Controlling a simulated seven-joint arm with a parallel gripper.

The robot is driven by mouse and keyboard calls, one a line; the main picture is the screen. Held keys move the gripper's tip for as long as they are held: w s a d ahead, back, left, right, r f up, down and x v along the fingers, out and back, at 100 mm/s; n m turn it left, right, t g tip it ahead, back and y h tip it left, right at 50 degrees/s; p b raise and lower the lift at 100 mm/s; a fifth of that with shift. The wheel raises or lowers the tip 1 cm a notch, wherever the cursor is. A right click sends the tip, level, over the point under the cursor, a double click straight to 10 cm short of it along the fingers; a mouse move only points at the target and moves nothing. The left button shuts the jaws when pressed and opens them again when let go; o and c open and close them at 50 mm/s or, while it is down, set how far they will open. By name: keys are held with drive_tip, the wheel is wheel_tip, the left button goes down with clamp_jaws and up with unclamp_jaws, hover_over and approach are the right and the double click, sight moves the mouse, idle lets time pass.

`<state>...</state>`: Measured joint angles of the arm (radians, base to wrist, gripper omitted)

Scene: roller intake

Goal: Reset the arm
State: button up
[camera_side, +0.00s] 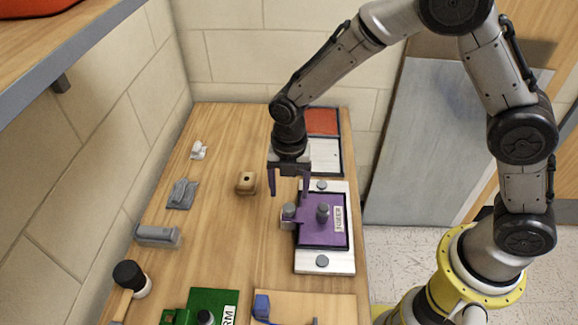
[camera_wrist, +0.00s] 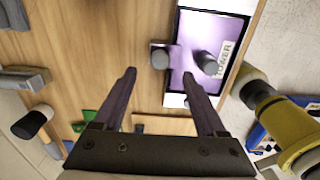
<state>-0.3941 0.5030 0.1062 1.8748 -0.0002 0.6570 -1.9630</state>
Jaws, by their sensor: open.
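My gripper (camera_side: 289,188) hangs from the arm above the wooden table, its two purple-grey fingers pointing down and apart with nothing between them. In the side view it is just behind and left of the purple plate labelled TOWER (camera_side: 316,232). In the wrist view the open fingers (camera_wrist: 163,92) frame bare table, and the purple plate (camera_wrist: 199,65) shows to the upper right. The plate carries a dark grey knob (camera_side: 323,211) and lies on a white base with grey round knobs. Another grey cylinder (camera_side: 289,215) stands at the plate's left edge.
A tan block (camera_side: 246,183) lies left of my gripper. Several grey parts, including a grey bar (camera_side: 158,235), line the table's left side. A black-headed object (camera_side: 130,275) and a green plate (camera_side: 213,301) are at the front. A red and white tray (camera_side: 325,155) is behind. The middle-left table is clear.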

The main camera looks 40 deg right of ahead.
drive_tip(key=s+d+r+m+t, duration=0.1)
drive_tip(key=d+r, duration=0.2)
drive_tip(key=r, duration=0.6)
drive_tip(key=d+r+m+t, duration=0.1)
drive_tip(key=d+r, duration=0.2)
drive_tip(key=r, duration=0.6)
drive_tip(key=s+d+r+m+t, duration=0.2)
drive_tip(key=s+d+r+m, duration=0.3)
drive_tip(key=s+r, duration=0.15)
drive_tip(key=s+d+f+m, duration=0.2)
drive_tip(key=s+m, duration=0.5)
drive_tip(key=m, duration=0.3)
drive_tip(key=s+d+f+m+t, duration=0.1)
drive_tip(key=s+d+m, duration=0.2)
drive_tip(key=s+m, duration=0.4)
drive_tip(key=shift+s+f+m+t, duration=0.3)
drive_tip(key=shift+s+f+m, duration=0.1)
drive_tip(key=shift+m, duration=1.1)
